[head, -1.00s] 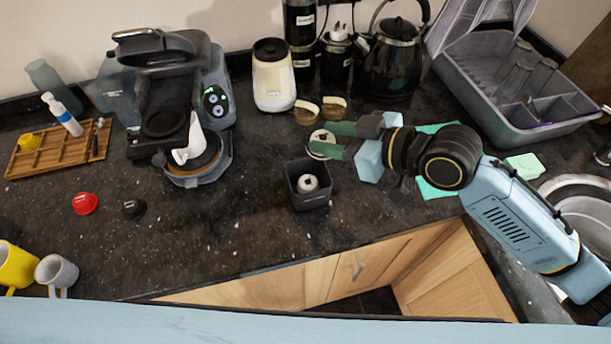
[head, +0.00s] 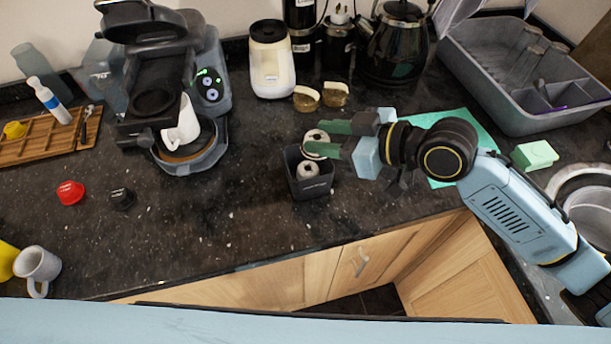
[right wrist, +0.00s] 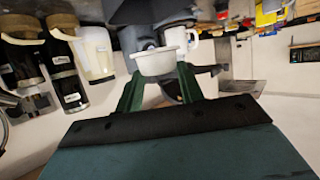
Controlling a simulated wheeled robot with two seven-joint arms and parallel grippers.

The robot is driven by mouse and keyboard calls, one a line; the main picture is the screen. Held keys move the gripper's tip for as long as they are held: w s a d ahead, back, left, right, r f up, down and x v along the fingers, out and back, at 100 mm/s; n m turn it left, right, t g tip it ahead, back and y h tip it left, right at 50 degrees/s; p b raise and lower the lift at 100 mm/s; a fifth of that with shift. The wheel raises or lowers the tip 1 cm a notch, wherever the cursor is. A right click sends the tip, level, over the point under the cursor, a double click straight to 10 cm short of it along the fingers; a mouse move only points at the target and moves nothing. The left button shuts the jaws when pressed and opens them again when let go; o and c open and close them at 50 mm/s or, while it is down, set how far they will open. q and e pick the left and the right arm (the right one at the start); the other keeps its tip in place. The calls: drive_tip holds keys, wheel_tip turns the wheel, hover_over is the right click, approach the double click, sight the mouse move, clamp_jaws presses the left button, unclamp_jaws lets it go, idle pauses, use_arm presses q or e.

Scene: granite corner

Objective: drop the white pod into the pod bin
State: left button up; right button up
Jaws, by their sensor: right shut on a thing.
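The white pod (head: 316,137) is between the green fingertips of my right gripper (head: 318,141), which is shut on it. In the right wrist view the pod (right wrist: 155,64) shows as a pale cup shape between the two green fingers. The pod bin (head: 311,188) is a small dark square box standing on the counter. Another light pod (head: 308,170) shows inside it. In the head view the held pod overlaps the bin's back right corner; its exact height above the rim is hard to tell. My left gripper is not in view.
A coffee machine (head: 211,93) with a white cup (head: 183,124) stands left of the bin. Two small jars (head: 321,97) stand behind the held pod. A red pod (head: 70,192) and black pod (head: 122,198) lie left. A grey dish rack (head: 490,85) is at right.

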drive_tip(key=o, duration=1)
drive_tip(key=shift+b+v, duration=0.65)
drive_tip(key=shift+v, duration=6.05)
drive_tip(key=shift+s+a+f, duration=0.1)
